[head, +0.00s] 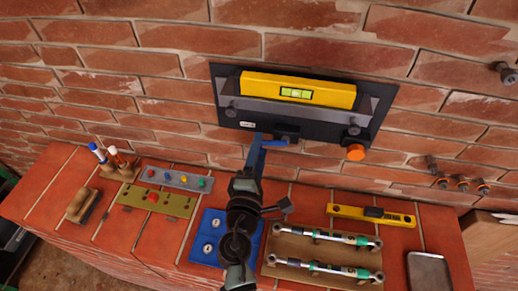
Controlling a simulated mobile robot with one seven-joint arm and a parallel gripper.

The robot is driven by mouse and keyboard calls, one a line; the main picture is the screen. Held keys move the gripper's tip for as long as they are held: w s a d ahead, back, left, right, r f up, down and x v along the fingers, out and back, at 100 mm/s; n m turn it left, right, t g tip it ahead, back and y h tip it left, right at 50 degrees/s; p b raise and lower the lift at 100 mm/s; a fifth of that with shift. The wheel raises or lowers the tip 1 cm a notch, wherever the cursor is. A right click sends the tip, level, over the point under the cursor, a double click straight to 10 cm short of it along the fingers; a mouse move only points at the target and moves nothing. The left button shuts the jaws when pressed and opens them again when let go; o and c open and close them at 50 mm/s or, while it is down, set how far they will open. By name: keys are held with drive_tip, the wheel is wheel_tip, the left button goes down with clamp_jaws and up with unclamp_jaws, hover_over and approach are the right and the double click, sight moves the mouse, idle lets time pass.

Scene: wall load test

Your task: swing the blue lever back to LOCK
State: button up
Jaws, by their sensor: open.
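The blue lever (274,142) is under the lower edge of a black wall panel (235,109), beside a dark block (287,131). Its short upper part lies roughly level, and a blue bar slants down and left from it to my gripper. I cannot tell whether that whole bar belongs to the lever. A small white tag (246,124) is on the panel up and left of the lever; its lettering is too small to read. My gripper (246,178) is at the lower end of the blue bar. Its fingers are largely hidden, and contact with the lever cannot be told.
A yellow level (298,90) rests across the panel, and an orange knob (355,153) is at its lower right. The brick ledge below holds a blue board (208,235), a wooden tray with metal rods (290,250), another yellow level (371,215) and a grey tray (429,272).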

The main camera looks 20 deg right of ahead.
clamp_jaws()
drive_tip(key=shift+r+m+b, duration=0.15)
drive_tip(key=shift+m+b, duration=0.45)
drive_tip(key=shift+r+m, duration=0.45)
drive_tip(key=shift+m, duration=0.15)
unclamp_jaws()
